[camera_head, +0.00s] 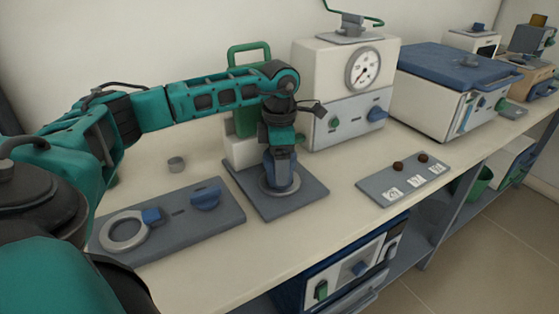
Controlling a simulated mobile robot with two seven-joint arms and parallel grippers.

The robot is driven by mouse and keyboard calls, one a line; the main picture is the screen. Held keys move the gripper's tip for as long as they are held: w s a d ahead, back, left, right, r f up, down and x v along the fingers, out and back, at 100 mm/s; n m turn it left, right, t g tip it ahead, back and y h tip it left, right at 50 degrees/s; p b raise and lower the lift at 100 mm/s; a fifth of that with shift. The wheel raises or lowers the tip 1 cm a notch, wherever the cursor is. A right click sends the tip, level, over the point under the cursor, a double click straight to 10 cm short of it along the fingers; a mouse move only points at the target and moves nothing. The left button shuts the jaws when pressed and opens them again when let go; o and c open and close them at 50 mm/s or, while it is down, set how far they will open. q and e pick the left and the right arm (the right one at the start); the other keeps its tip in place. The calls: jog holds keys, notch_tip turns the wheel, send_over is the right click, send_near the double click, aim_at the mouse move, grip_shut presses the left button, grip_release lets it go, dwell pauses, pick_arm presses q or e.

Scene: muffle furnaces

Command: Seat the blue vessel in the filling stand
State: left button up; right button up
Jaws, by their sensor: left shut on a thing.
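The blue vessel (282,170) is upright below my left gripper (281,148). My left gripper points down and is shut on the vessel's upper part, hiding its top. The vessel's lower end is within or just above a grey ring on a dark square plate (304,197), which looks like the filling stand. I cannot tell whether the vessel touches the bottom of the ring. My right gripper is not in view.
A grey panel (180,228) with an empty ring and blue knobs lies at left. A white dial unit (325,75) stands behind the plate. A grey strip (378,187) with brown balls and labels lies at right.

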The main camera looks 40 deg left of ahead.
pick_arm(q)
jog(key=shift+r, duration=0.1)
jog(key=o, duration=1.2)
jog(key=shift+o, duration=0.7)
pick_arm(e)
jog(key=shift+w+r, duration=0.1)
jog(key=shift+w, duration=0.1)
pick_arm(q)
jog(key=shift+r, duration=0.4)
notch_tip(320, 180, up, 7)
jog(key=shift+p, duration=0.6)
notch_tip(320, 180, up, 4)
jog(key=shift+r, duration=0.1)
jog(key=shift+r+p, duration=0.3)
jog(key=shift+r, duration=0.15)
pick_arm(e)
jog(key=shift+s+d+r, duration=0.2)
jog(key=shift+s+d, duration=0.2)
